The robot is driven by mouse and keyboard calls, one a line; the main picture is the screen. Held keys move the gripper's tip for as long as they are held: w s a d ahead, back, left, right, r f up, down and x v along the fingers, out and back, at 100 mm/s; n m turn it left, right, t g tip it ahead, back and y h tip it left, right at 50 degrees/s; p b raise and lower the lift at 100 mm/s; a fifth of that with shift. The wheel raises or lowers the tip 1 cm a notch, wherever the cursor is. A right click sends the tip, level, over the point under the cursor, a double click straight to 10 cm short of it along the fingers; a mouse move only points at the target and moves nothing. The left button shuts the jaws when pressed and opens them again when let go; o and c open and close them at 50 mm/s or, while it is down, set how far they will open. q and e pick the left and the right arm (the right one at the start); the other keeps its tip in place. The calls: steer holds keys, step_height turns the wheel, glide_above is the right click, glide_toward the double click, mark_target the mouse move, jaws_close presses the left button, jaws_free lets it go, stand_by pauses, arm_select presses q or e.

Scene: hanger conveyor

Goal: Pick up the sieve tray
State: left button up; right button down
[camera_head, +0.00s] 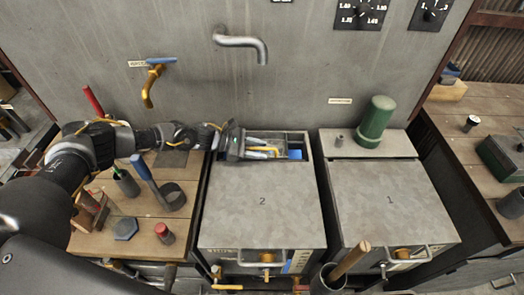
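My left gripper (272,149) reaches in from the left, over the narrow open compartment (306,142) behind the lid marked 2. Its two fingers look spread apart, pointing right, with yellow showing between them. A small blue item (295,154) lies in the compartment just beyond the fingertips; I cannot tell if they touch it. I cannot clearly make out the sieve tray. A dark round cup-like piece with a blue handle (171,197) stands on the left wooden bench, below my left forearm; I cannot tell if it is a sieve. My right gripper is not in view.
The grey lids marked 2 (262,218) and 1 (390,215) are clear. A green cylinder (375,122) stands at the back right. A curved spout (243,42) and a yellow tap (152,82) jut from the back wall. The left bench (140,245) holds several tools.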

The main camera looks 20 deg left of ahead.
arm_select(q)
jaws_close()
steer(key=shift+r, duration=0.1)
stand_by(1.4)
